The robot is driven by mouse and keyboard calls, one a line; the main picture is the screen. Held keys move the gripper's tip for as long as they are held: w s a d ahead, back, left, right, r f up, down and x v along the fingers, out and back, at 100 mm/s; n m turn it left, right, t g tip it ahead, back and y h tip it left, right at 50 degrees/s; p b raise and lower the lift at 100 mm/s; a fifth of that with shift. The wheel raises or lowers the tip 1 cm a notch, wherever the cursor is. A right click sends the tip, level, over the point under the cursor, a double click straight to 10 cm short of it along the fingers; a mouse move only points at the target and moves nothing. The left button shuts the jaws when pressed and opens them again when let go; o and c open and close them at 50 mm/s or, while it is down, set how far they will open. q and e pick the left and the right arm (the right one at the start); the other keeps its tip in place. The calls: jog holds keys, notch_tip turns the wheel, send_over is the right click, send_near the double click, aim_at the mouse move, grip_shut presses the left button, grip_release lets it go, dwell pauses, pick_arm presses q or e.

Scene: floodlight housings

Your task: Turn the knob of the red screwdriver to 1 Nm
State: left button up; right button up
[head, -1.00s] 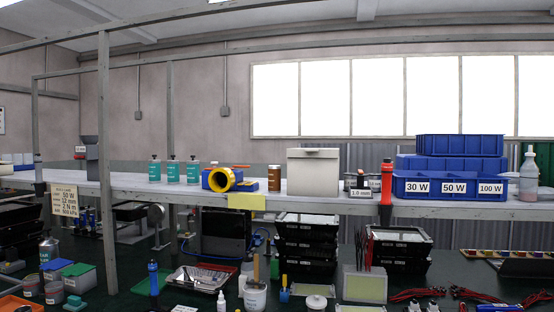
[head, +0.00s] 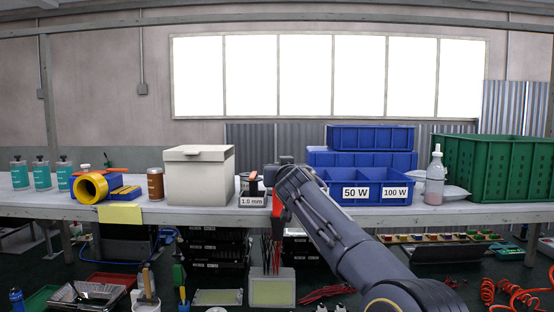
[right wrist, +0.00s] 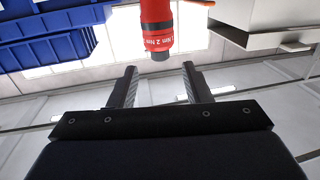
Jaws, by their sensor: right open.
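The red screwdriver (head: 277,208) is at the shelf's front edge, mostly hidden behind my right arm in the head view. In the right wrist view the red screwdriver (right wrist: 157,22) enters from the top, with its dark-tipped end towards me. White scale marks with a "2" and "Nm" show on its red end; the exact setting cannot be read. My right gripper (right wrist: 160,78) is open and empty. Its two fingers lie below the screwdriver's end in that picture, one to each side, with no contact visible. My left gripper is not in view.
A "1.0 mm" labelled block (head: 252,201) and a pale lidded box (head: 203,185) stand left of the screwdriver. Blue bins (head: 368,196) labelled 50 W and 100 W stand close on the right. A bottle (head: 435,180) and green crate (head: 490,175) are farther right.

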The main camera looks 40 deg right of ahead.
jog(key=p+x, duration=0.1)
jog(key=x, duration=0.1)
jog(key=p+x, duration=0.4)
jog(key=shift+w+r, duration=0.1)
jog(key=shift+r, duration=0.25)
jog(key=shift+w+d+f+p, duration=0.15)
jog(key=shift+w+d+p, duration=0.15)
jog(key=shift+w, duration=0.1)
